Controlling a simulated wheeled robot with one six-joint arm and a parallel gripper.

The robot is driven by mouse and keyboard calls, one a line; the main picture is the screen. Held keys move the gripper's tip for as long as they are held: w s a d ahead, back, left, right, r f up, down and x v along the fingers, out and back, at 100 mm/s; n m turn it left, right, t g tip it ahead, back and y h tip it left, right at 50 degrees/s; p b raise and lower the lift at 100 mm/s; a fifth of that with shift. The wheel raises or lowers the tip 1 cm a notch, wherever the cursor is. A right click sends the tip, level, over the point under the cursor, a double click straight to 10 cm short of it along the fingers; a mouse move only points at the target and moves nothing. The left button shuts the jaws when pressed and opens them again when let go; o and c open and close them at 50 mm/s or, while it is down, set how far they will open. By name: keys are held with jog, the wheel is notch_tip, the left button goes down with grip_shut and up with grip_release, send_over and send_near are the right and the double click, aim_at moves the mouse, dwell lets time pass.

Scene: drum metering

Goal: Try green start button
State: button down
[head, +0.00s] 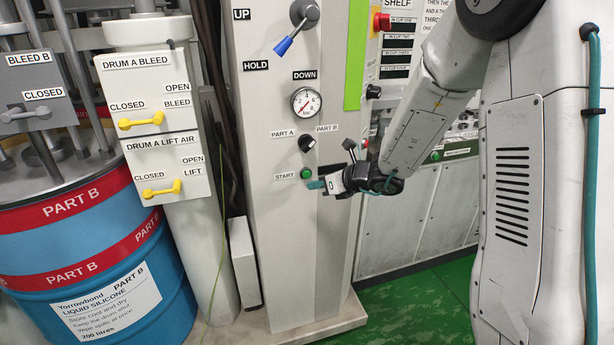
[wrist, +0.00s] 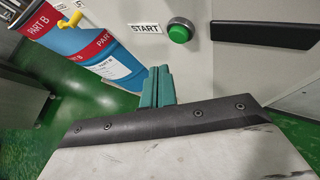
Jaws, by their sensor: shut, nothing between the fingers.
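The green start button (head: 307,173) sits on the front of the pale grey control column (head: 290,240), to the right of a START label (head: 285,176). In the wrist view the button (wrist: 180,32) is a round green cap in a metal ring, right of its START label (wrist: 144,28). My gripper (head: 315,185) is just below and right of the button in the head view. Its green fingers (wrist: 157,86) are shut together and empty. In the wrist view the fingertips lie below and a little left of the button, with a visible gap between.
Above the button are a PART A/PART B selector (head: 307,144), a pressure gauge (head: 306,102) and a blue-handled lever (head: 293,30). A blue and red Part B drum (head: 90,255) stands left. Green floor (head: 425,305) shows at right. A black handle-like bar (wrist: 265,31) lies right of the button.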

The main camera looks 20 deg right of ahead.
jog(key=shift+s, duration=1.3)
jog(key=s+a+r+n+g+y, duration=0.1)
jog(key=s+a+r+n+g, duration=0.2)
jog(key=s+n, duration=0.55)
jog(key=s+a+r+n+g+y, duration=0.1)
jog(key=s+a+n+g, duration=0.35)
jog(key=s+n, duration=0.4)
jog(key=s+d+r+n+h, duration=0.4)
jog(key=s+n, duration=0.3)
jog(key=s, duration=0.2)
jog(key=s+d+r+n+g+h, duration=0.1)
jog(key=s+d+r+n+h, duration=0.4)
jog(key=s, duration=0.5)
jog(key=shift+d+r+n+h, duration=0.3)
jog(key=shift+d+n, duration=0.15)
jog(key=shift+n, duration=0.65)
